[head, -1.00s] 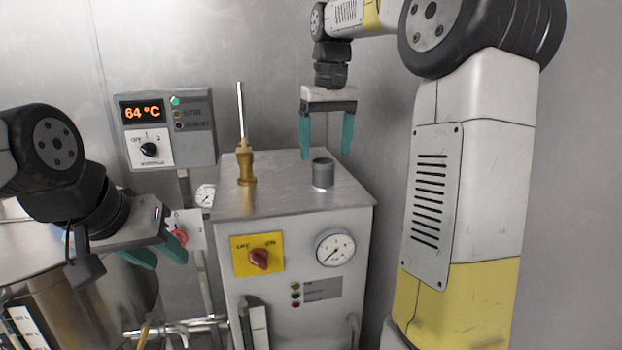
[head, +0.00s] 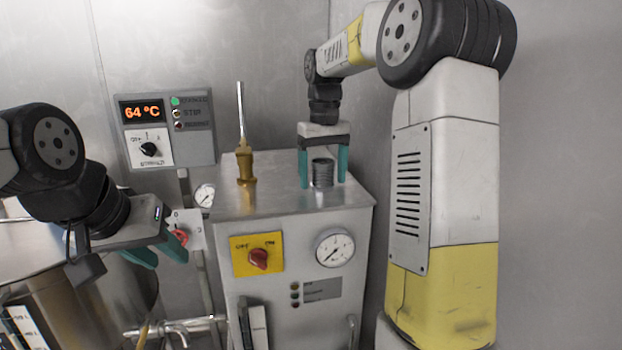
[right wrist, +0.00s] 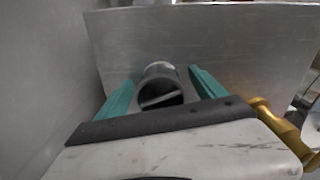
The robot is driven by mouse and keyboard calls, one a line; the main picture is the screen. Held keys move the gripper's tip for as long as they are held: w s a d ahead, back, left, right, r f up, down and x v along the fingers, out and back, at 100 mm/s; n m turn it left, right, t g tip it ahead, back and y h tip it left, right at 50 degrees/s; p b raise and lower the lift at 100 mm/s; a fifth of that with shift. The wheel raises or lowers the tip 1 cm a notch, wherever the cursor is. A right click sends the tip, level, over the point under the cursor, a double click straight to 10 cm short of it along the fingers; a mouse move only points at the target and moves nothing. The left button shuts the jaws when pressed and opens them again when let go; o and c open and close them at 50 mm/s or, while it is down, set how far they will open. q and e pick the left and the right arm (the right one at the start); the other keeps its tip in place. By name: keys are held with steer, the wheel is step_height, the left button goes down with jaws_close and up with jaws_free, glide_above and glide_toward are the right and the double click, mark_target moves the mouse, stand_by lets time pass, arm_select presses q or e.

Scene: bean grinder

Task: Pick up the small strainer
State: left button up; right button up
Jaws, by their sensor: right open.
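The small strainer (head: 322,174) is a short grey metal cylinder standing upright on top of the metal cabinet. My right gripper (head: 322,184) points down over it, open, with one teal finger on each side of it. In the right wrist view the strainer (right wrist: 161,88) sits between the two fingers of the right gripper (right wrist: 163,86), with gaps visible, and its dark open end shows. My left gripper (head: 160,256) is at the left, in front of the steel vessel, with its teal fingers apart and nothing seen between them.
A brass valve with a thin upright rod (head: 246,165) stands on the cabinet top (head: 285,200), left of the strainer. A control box reading 64 °C (head: 165,130) is on the back wall. A steel vessel (head: 130,290) stands at the lower left.

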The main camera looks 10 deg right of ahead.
steer(key=c, duration=1.5)
steer(key=shift+r, duration=0.15)
